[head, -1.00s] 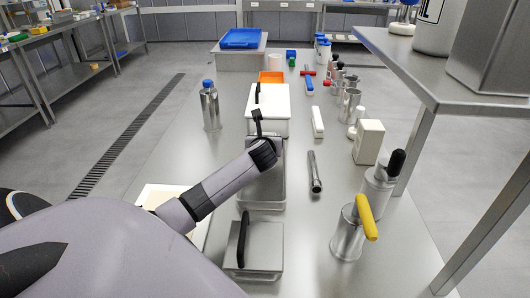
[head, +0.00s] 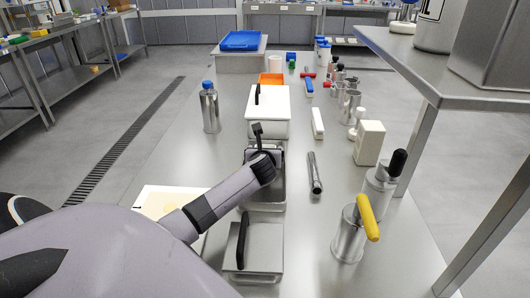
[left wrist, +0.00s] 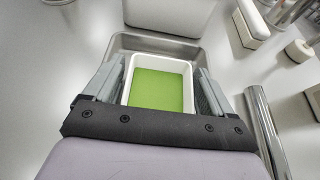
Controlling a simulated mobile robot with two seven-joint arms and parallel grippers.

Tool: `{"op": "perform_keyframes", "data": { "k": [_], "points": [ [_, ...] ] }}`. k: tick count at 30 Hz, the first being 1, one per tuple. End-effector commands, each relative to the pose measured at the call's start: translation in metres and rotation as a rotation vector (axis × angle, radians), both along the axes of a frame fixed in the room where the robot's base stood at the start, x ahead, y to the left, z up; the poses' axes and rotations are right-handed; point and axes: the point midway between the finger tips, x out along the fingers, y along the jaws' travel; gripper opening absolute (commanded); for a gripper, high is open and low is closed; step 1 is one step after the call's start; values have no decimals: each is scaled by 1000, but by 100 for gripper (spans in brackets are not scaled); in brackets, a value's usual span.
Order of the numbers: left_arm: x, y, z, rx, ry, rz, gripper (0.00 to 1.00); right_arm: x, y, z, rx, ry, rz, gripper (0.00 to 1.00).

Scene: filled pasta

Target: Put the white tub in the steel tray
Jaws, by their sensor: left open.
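The white tub (left wrist: 160,83), an open rectangular tub with a green inside, shows between the fingers of my left gripper (left wrist: 158,72) in the left wrist view. The fingers stand apart, one along each side of the tub; I cannot tell whether they touch it. The steel tray (left wrist: 188,46) surrounds the tub's far side, and the tub appears to be within its rim. In the head view my left gripper (head: 264,150) is over the same tray (head: 268,206), and my arm hides the tub. My right gripper is not in view.
A lidded steel container (head: 260,250) is in front of the tray, and a white-lidded container (head: 268,105) is behind it. A dark metal cylinder (head: 315,173) lies to the right. A steel bottle (head: 210,108) stands at left, with bare table around it.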

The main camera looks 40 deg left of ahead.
Motion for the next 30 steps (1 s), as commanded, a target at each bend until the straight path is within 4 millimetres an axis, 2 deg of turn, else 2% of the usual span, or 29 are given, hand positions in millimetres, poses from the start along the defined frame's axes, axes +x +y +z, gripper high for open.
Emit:
{"op": "perform_keyframes", "data": {
  "k": [5, 26, 30],
  "points": [
    [-7, -6, 7, -1, 2, 0, 85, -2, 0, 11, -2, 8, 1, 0],
    [-65, -54, 41, -2, 1, -1, 85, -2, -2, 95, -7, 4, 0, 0],
    [-75, -63, 41, 0, -2, -1, 85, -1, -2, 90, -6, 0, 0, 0]
  ]
}}
